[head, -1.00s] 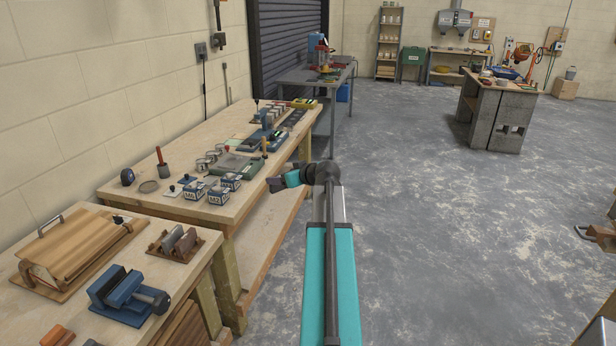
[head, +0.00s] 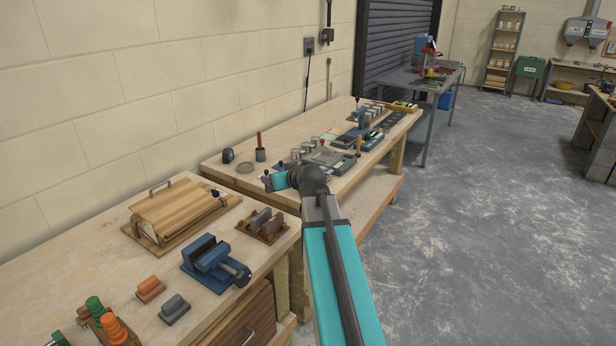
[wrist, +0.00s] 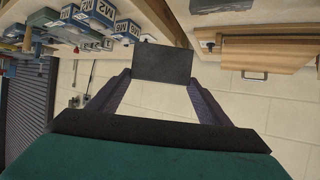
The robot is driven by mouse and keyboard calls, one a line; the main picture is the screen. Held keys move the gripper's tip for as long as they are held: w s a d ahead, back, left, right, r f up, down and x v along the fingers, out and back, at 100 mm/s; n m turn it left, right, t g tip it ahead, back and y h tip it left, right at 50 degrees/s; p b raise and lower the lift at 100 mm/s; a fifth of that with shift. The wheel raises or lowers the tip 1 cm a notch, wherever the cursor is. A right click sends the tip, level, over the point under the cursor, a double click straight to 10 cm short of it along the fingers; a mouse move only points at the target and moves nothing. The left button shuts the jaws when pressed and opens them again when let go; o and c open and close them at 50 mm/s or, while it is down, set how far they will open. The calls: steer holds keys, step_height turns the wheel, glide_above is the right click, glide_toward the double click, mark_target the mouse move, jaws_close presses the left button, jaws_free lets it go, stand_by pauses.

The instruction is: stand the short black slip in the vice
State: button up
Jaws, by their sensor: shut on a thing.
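The blue vice (head: 205,256) stands on the near wooden bench, left of my arm in the head view; I cannot tell how wide its jaws are apart. My gripper (wrist: 162,78) is shut on a flat, dark slip, the short black slip (wrist: 163,62), seen between its two fingers in the wrist view. In the head view my gripper (head: 271,181) is small and partly hidden by my own wrist, above and beyond the vice, near the gap between the benches. The vice is not clear in the wrist view.
A wooden rack (head: 262,229) with a few slips sits just behind the vice. An orange block (head: 150,289) and a grey block (head: 174,308) lie in front of it. A wooden case (head: 178,212) is behind left. Tins and tools crowd the far bench (head: 225,168).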

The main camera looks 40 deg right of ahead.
steer(key=w+a+r+y, duration=0.1)
steer(key=a+r, duration=0.1)
steer(key=a, duration=1.2)
steer(key=w+a+r+n, duration=0.1)
steer(key=a+r, duration=0.2)
steer(key=a, duration=1.2)
steer(key=shift+w+n+y, duration=0.3)
steer(key=shift+y, duration=0.1)
steer(key=shift+a, duration=0.1)
